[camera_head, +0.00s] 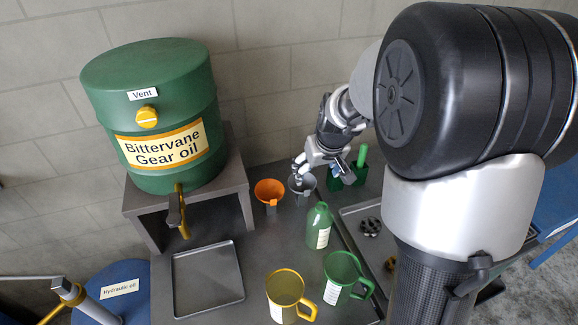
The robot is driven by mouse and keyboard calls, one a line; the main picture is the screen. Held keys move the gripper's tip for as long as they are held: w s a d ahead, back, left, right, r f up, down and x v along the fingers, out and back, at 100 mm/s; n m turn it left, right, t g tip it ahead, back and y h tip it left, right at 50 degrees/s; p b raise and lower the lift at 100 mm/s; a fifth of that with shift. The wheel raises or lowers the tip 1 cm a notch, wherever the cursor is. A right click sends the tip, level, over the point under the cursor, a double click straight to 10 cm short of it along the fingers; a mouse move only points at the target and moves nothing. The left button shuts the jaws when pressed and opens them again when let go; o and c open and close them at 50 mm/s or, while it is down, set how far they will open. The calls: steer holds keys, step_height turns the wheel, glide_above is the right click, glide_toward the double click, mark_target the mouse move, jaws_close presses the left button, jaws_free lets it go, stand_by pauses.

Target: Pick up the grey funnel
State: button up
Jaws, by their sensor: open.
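The grey funnel (303,186) stands at the back of the grey bench, just right of an orange funnel (269,190). My gripper (303,173) is open at the grey funnel, over its rim in this view. The fingers hide part of the funnel's mouth. I cannot tell from this one view whether the fingers touch the funnel.
A green bottle (319,226), a yellow jug (284,294) and a green jug (344,277) stand nearer on the bench. An empty tray (208,281) lies left. A green gear oil drum (152,118) sits on a stand. A green holder (350,174) is right of my gripper.

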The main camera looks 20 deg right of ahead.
steer(key=b, duration=0.2)
glide_toward(307, 193)
steer(key=w+x, duration=0.1)
steer(key=x, duration=0.4)
steer(key=b+x, duration=0.1)
steer(key=x, duration=0.1)
steer(key=s+b+x, duration=0.1)
steer(key=x, duration=0.1)
steer(key=shift+w+f, duration=0.15)
steer(key=shift+f, duration=0.3)
steer(key=shift+w+d+f, duration=0.1)
steer(key=shift+w+f, duration=0.15)
steer(key=shift+f, duration=0.15)
steer(key=shift+r, duration=0.1)
steer(key=shift+c, duration=0.3)
jaws_close()
